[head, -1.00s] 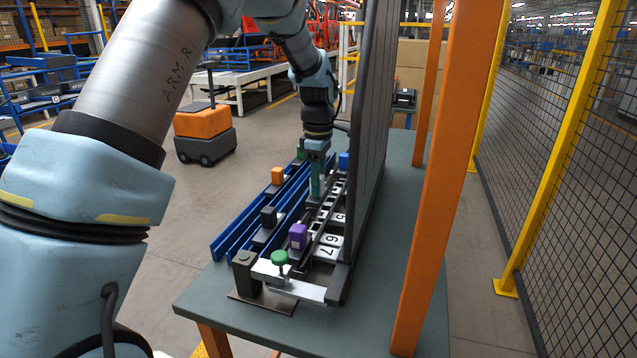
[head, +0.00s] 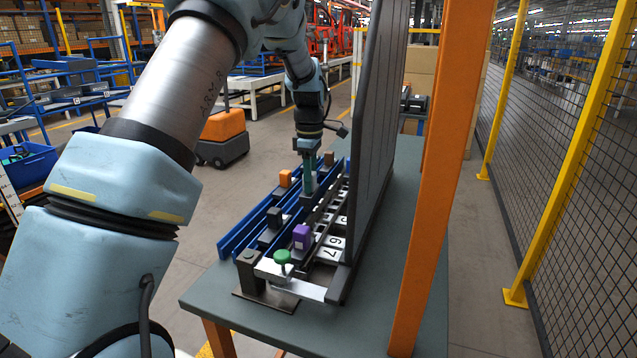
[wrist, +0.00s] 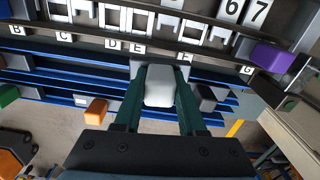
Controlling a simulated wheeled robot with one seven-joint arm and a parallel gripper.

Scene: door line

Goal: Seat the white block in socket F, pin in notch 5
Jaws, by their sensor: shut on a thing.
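My gripper (wrist: 160,76) is shut on the white block (wrist: 159,88), which sits between its two green fingers in the wrist view. White-edged notches line the rail (wrist: 150,20) above the labels. In the head view my gripper (head: 308,185) points down over the rail; the white block cannot be made out there. The pin and the block's underside are hidden, so I cannot tell whether it touches a socket.
A purple block (head: 302,237) stands near label G (wrist: 247,70). Orange (head: 285,178) and dark (head: 273,218) blocks sit by the blue rails (head: 240,232). A tall grey panel (head: 372,130) closes the right side; an orange post (head: 440,180) stands nearer. A green knob (head: 282,256) is at the near end.

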